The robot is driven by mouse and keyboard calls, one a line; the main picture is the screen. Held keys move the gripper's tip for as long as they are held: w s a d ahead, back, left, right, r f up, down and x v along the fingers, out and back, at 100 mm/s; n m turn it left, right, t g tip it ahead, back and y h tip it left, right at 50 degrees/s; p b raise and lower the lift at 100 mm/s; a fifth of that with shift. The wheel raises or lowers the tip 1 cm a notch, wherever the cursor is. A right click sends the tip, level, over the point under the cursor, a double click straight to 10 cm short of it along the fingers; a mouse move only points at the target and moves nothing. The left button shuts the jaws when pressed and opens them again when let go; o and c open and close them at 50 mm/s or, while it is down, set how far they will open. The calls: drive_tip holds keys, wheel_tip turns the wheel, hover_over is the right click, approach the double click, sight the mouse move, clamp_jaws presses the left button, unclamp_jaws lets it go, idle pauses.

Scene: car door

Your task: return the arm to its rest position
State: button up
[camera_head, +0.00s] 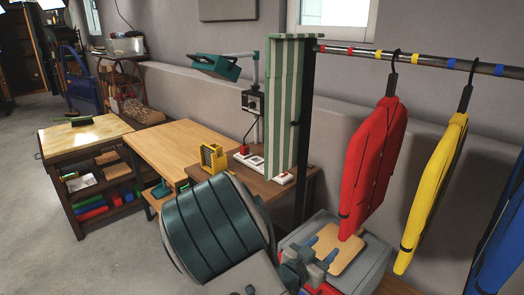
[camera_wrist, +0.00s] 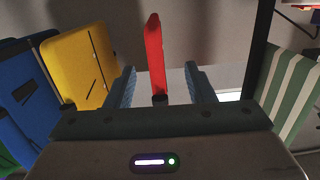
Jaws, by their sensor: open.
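My gripper (camera_head: 318,259) is at the lower middle of the head view, with my dark green arm beside it. In the wrist view my gripper (camera_wrist: 162,78) has its two blue fingers apart. A red garment (camera_wrist: 154,55) shows in the gap between them in that view. I cannot tell from this how far beyond the fingers it is. In the head view the red garment (camera_head: 374,160) hangs above and to the right of my gripper, and the two look apart.
A rail (camera_head: 420,59) carries the red garment, a yellow garment (camera_head: 437,185) and a blue one (camera_head: 502,230). A green-striped cloth (camera_head: 287,105) hangs at the left of the rail. A grey box (camera_head: 372,268) is beside my gripper. Wooden tables (camera_head: 172,142) stand left; open floor (camera_head: 30,215) lies beyond.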

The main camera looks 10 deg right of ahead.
drive_tip(key=w+a+f+n+g+y+p, duration=0.2)
drive_tip(key=a+y, duration=0.3)
drive_tip(key=y, duration=0.3)
drive_tip(key=s+a+r+n+g+y+p, duration=0.1)
drive_tip(key=s+a+r+n+y, duration=0.2)
drive_tip(key=s+a+r+y, duration=0.3)
drive_tip(key=s+d+r+n+g+p, duration=0.1)
drive_tip(key=s+d+r+n+g, duration=0.1)
drive_tip(key=s+r, duration=0.2)
drive_tip(key=s+d+r+n+g+h+p, duration=0.1)
drive_tip(key=s+r, duration=0.4)
drive_tip(key=s, duration=0.6)
drive_tip(key=shift+d+n+g, duration=0.75)
drive_tip(key=shift+n+g, duration=0.25)
drive_tip(key=shift+g, duration=0.1)
drive_tip(key=shift+w+d, duration=0.1)
